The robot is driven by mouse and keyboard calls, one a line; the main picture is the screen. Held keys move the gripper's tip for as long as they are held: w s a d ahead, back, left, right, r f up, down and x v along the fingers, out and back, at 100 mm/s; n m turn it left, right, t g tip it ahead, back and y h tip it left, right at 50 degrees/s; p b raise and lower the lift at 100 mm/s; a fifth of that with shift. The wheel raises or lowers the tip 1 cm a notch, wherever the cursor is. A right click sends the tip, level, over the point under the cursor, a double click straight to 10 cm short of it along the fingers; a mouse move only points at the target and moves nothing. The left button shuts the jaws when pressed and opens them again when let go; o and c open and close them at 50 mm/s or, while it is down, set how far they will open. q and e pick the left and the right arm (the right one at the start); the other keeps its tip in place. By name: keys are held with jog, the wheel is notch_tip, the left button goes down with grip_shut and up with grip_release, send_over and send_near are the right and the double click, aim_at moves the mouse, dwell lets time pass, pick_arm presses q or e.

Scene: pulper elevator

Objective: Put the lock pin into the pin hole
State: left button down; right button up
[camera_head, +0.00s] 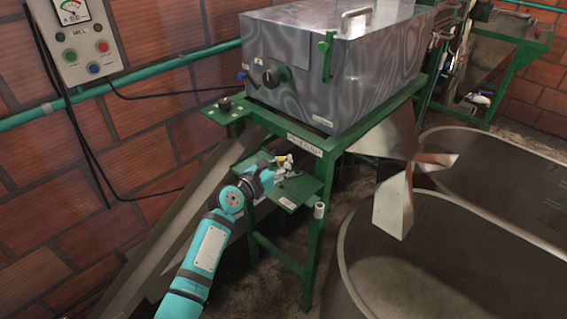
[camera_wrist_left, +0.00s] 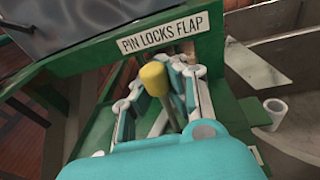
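The lock pin has a yellow head (camera_wrist_left: 153,78) and a thin shaft that slants down between the fingers of my left gripper (camera_wrist_left: 158,82). In the head view my left gripper (camera_head: 285,164) is over a small green shelf (camera_head: 292,190) below the metal box, with a spot of yellow beside it. The fingers stand on both sides of the pin with some gap showing, and I cannot tell whether they press on it. The pin's lower end is hidden. I cannot make out the pin hole. A "PIN LOCKS FLAP" label (camera_wrist_left: 163,35) is on the green beam just ahead.
The metal box (camera_head: 335,70) stands on the green frame (camera_head: 318,235) above the shelf. A short white tube (camera_head: 320,210) is at the shelf's right edge. A metal chute (camera_head: 394,200) and large tanks (camera_head: 400,275) are to the right. A control box (camera_head: 77,40) hangs on the brick wall.

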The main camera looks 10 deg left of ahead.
aim_at(284, 184)
pick_arm(q)
jog(key=shift+p, duration=0.6)
dwell(0.7)
jog(key=shift+f+b, duration=2.05)
jog(key=shift+f, duration=0.55)
jog(key=c, duration=1.4)
grip_release()
jog(key=shift+s, duration=0.15)
jog(key=v, duration=1.1)
jog(key=shift+s+a, duration=0.2)
jog(key=shift+s, duration=0.15)
